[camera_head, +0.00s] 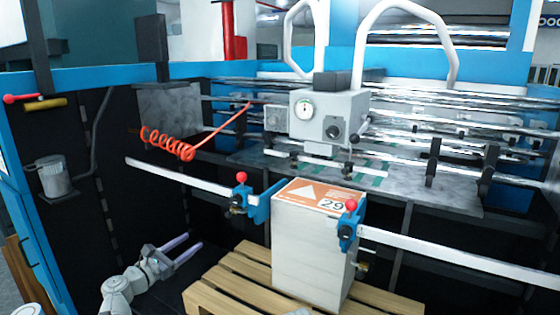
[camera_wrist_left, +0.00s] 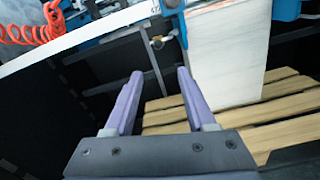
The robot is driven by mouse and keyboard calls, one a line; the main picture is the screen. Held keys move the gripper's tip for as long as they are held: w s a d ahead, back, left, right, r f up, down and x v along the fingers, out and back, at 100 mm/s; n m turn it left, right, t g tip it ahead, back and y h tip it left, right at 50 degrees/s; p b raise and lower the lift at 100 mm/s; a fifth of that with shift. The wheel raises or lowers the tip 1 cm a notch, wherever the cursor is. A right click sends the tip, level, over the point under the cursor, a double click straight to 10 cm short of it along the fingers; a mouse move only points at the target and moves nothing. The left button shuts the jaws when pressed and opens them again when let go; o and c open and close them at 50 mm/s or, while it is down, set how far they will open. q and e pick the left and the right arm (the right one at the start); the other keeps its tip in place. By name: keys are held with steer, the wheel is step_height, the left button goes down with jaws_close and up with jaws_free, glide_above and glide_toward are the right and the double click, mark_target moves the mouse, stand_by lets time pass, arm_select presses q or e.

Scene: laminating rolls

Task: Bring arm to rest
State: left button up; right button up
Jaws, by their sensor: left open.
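My left gripper (camera_head: 181,250) is low at the left of the pallet in the head view. Its two purple fingers are apart with nothing between them. In the left wrist view the open fingers (camera_wrist_left: 158,98) point toward the dark machine interior. A white stack (camera_head: 312,245) with an orange-and-white label marked 29 on top stands upright on the wooden pallet (camera_head: 232,285). The stack also shows in the left wrist view (camera_wrist_left: 225,55), ahead and to the right of the fingers, apart from them. My right gripper is not in view.
White rails with blue clamps (camera_head: 240,200) and (camera_head: 348,228) flank the stack. A coiled red hose (camera_head: 168,145) hangs above the left rail. A grey unit with a gauge (camera_head: 328,115) and metal rollers (camera_head: 450,140) are behind. A metal cup (camera_head: 53,177) is on the left wall.

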arm_select(q)
steer(key=s+d+f+m+g+p, duration=0.1)
steer(key=s+d+f+m+g, duration=0.45)
steer(key=d+m, duration=0.35)
steer(key=s+d+f+m+g+p, duration=0.1)
steer(key=s+d+f+m+g, duration=0.4)
steer(key=d, duration=0.7)
steer(key=s+f+m+g+y+p, duration=0.1)
steer(key=s+f+m+g+y, duration=0.1)
steer(key=s+m+y, duration=0.3)
steer(key=s+f+m+g+y+p, duration=0.1)
steer(key=s+f+m+g+y, duration=0.2)
steer(key=s+m, duration=0.8)
step_height(320, 180, down, 2)
steer(key=shift+f+m+y, duration=0.15)
steer(key=shift+m+y, duration=0.55)
steer(key=shift+y, duration=0.5)
